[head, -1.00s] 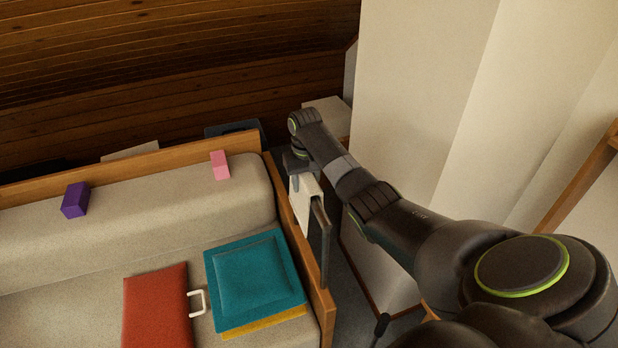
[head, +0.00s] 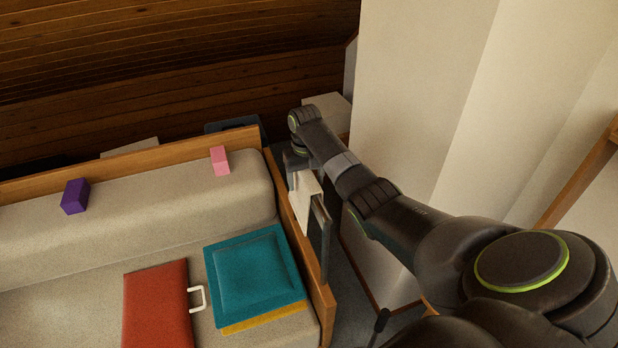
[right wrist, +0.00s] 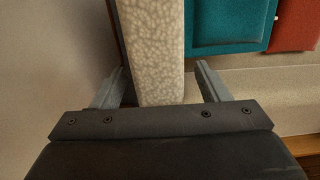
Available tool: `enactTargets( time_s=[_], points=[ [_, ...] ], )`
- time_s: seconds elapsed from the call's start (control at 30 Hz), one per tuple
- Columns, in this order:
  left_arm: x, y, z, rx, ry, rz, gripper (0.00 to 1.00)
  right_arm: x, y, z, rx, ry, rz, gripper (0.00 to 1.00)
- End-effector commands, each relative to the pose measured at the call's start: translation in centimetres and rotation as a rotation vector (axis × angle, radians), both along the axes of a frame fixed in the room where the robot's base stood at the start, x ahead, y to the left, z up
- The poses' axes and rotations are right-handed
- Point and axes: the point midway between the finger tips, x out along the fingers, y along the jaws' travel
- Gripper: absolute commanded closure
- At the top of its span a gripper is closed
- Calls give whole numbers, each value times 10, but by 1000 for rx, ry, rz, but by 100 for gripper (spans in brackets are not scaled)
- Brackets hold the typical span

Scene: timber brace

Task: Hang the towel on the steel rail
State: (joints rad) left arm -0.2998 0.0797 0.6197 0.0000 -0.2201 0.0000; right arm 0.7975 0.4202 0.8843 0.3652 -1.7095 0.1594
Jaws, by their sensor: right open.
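The towel (head: 306,194) is pale and hangs along the outer side of the sofa's wooden end panel in the head view. In the right wrist view the towel (right wrist: 158,45) is a textured, off-white strip running between my fingers. My right gripper (head: 292,178) is at the towel's far end in the head view. Its fingers (right wrist: 157,84) stand apart on either side of the towel, with gaps showing, so it is open. I cannot make out the steel rail; the towel and gripper may hide it. My left gripper is not in view.
A dark flat panel (head: 320,240) stands just in front of the towel. The sofa (head: 120,228) holds a teal cushion (head: 254,276), a red case (head: 157,306), a purple block (head: 75,197) and a pink block (head: 220,161).

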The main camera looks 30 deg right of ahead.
Motion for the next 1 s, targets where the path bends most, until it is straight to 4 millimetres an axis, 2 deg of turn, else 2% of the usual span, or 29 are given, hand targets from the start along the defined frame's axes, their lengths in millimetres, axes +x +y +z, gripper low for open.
enactTargets(
  time_s=[0.17, 0.47, 0.6, 0.63, 0.8, 1.0],
  points=[
    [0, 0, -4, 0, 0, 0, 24, 1, -1, 16, -2, -6, 0, 31],
    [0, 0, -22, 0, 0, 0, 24, 1, -2, 85, -2, -8, 1, 31],
    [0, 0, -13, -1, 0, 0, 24, 0, -2, 125, -2, -7, -1, 31],
    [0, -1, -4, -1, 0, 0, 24, -1, -2, 131, 1, -2, -1, 31],
    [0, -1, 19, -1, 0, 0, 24, -1, -2, 151, 1, -1, 0, 31],
    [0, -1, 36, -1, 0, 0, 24, -1, -2, 168, 1, -1, 0, 31]
  ],
)
